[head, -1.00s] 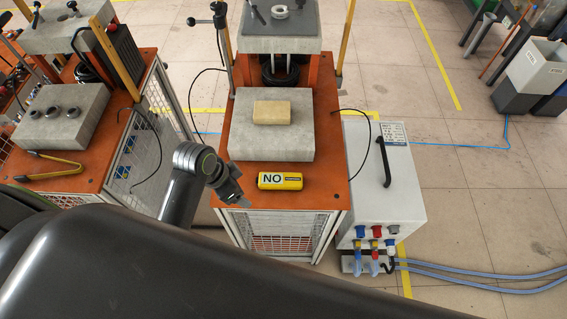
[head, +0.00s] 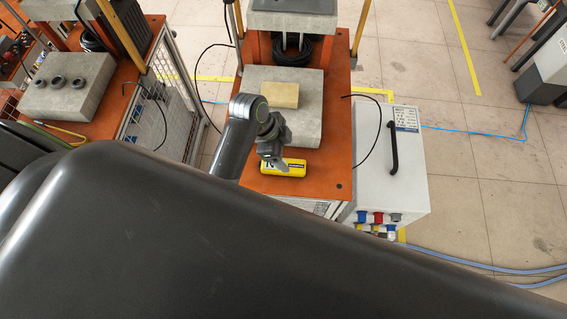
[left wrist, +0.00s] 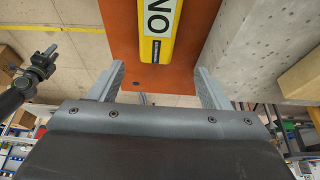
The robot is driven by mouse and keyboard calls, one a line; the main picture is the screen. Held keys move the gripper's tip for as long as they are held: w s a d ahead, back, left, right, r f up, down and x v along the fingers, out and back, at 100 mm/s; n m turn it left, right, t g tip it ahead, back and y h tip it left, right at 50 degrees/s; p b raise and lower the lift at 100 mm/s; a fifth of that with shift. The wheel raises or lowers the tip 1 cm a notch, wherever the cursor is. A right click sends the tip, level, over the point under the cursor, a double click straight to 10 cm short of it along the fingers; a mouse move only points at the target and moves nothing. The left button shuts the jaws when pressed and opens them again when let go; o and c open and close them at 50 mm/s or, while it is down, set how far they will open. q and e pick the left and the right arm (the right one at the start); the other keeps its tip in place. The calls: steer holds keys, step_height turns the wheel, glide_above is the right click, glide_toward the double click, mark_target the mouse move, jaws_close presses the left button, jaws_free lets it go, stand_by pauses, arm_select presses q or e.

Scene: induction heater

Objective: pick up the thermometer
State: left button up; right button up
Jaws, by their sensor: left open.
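The thermometer seems to be the yellow, rounded body (head: 290,168) with a white and black label, lying on the orange tabletop (head: 338,140) in front of a grey slab. In the head view my left gripper (head: 272,160) is over its left end and hides part of it and of the label. In the left wrist view the yellow body (left wrist: 158,45) shows its "NO" label and lies ahead of the two spread fingers (left wrist: 160,85), centred between them. The gap between the fingers is empty.
The grey slab (head: 312,118) with a tan block (head: 281,95) on it stands just behind the yellow body. A white cabinet (head: 385,185) with a black handle is at the right. A dark jointed part (left wrist: 30,82), unclear to me, shows in the left wrist view.

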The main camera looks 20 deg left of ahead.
mark_target(290, 165)
arm_select(q)
steer(key=shift+d+f, duration=0.25)
steer(key=shift+f, duration=0.35)
steer(key=shift+s+d+f+p, duration=0.15)
steer(key=shift+f+p, duration=0.3)
steer(key=shift+f, duration=0.5)
steer(key=shift+d+f+p, duration=0.2)
steer(key=shift+f+p, duration=0.25)
steer(key=shift+f, duration=0.5)
steer(key=shift+d+f, duration=0.2)
steer(key=shift+f, duration=0.55)
arm_select(e)
steer(key=shift+w+d+r, duration=0.1)
steer(key=shift+w+r, duration=0.05)
steer(key=shift+r, duration=0.4)
steer(key=shift+w+r, duration=0.15)
steer(key=shift+r, duration=0.4)
arm_select(q)
steer(key=shift+f, duration=0.25)
steer(key=c, duration=1.1)
arm_select(e)
steer(key=shift+w, duration=0.1)
arm_select(q)
steer(key=shift+c, duration=0.2)
